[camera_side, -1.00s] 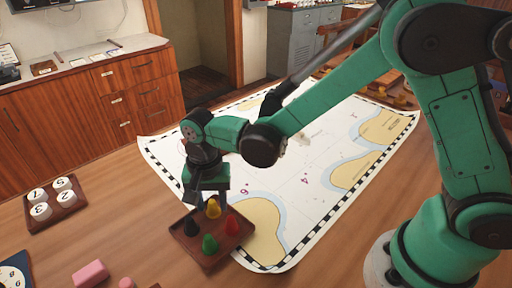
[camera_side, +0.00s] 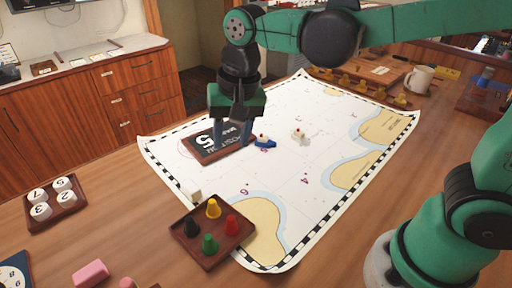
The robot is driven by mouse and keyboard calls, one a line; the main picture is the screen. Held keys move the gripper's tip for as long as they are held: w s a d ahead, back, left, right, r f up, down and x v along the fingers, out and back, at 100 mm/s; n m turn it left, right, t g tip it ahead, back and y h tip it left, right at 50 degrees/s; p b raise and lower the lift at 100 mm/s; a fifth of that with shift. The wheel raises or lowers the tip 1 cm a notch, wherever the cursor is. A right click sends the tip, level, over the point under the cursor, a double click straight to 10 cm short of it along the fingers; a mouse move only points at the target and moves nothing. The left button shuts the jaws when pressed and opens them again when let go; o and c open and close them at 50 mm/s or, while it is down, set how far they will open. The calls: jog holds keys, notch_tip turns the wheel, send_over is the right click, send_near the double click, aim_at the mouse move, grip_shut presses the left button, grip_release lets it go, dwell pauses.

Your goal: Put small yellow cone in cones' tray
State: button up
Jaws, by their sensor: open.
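The small yellow cone (camera_side: 213,209) stands upright in the cones' tray (camera_side: 217,257), a brown square tray at the lower middle of the side view. A black cone (camera_side: 192,226), a red cone (camera_side: 231,225) and a green cone (camera_side: 210,243) stand in the same tray. My gripper (camera_side: 232,136) is open, pointing down above the chart near a dark sign. It is apart from the tray, behind it in the picture, and holds nothing that I can see.
A dark sign with a 5 (camera_side: 205,146), a small blue boat (camera_side: 264,142) and a white piece (camera_side: 299,135) are on the chart (camera_side: 320,130). A white block (camera_side: 192,193) is beside the tray. A tray of numbered white discs (camera_side: 62,208) is at left. A mug (camera_side: 419,79) stands at back right.

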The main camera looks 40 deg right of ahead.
jog(key=s+d+f+n+t, duration=0.1)
jog(key=s+d+n+t, duration=0.4)
jog(key=d, duration=0.4)
jog(key=shift+s+d+f+n+h, duration=0.15)
jog(key=shift+s+n+h, duration=0.15)
jog(key=shift+n, duration=0.1)
dwell(0.5)
